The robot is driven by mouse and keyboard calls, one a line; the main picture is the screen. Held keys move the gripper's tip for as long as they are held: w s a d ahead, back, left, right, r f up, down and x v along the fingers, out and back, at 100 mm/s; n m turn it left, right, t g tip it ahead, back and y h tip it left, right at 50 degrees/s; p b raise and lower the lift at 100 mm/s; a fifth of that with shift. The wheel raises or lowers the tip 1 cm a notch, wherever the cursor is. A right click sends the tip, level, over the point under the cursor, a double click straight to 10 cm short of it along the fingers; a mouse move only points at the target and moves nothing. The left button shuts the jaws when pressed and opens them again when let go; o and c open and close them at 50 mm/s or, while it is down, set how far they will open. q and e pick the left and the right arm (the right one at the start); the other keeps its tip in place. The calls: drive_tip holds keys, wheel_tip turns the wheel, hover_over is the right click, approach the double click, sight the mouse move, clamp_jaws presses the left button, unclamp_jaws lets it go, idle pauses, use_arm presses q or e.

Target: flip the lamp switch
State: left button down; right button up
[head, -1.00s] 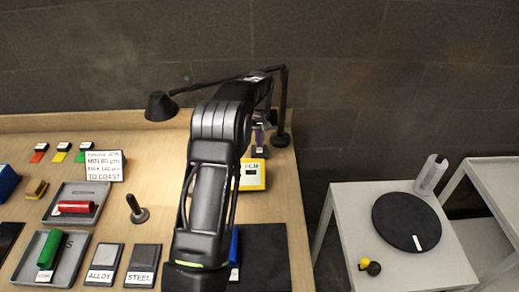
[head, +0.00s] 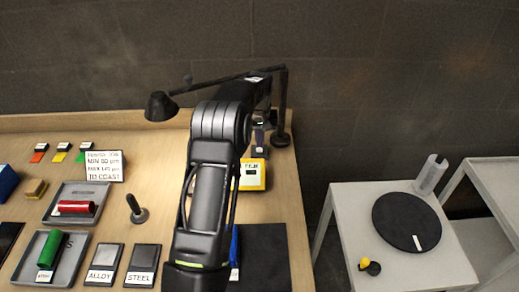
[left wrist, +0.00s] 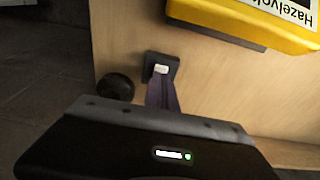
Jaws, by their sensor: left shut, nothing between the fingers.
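The black desk lamp stands at the back right of the bench, its shade (head: 160,107) reaching left and its round base (head: 281,139) near the right edge. In the left wrist view, a small dark square switch with a pale rocker (left wrist: 161,69) sits on the bench beside a round black part (left wrist: 115,87), apparently the lamp base. My left gripper (left wrist: 161,82) is shut and empty, its fingertips at the near side of the switch. Whether they touch the rocker I cannot tell. In the head view my arm hides much of this spot. My right gripper is not in view.
A yellow meter (head: 252,174) stands close to the switch; it shows large in the left wrist view (left wrist: 250,20). Trays, labelled plates and a small upright stick (head: 135,207) are on the bench's left. A grey side table (head: 350,215) stands to the right.

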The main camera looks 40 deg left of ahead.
sight(260, 150)
use_arm(q)
drive_tip(key=shift+f+b, duration=0.65)
drive_tip(key=shift+f, duration=0.3)
idle(0.6)
drive_tip(key=shift+r+p, duration=1.45)
drive_tip(key=shift+r, duration=2.1)
drive_tip(key=shift+f, duration=0.1)
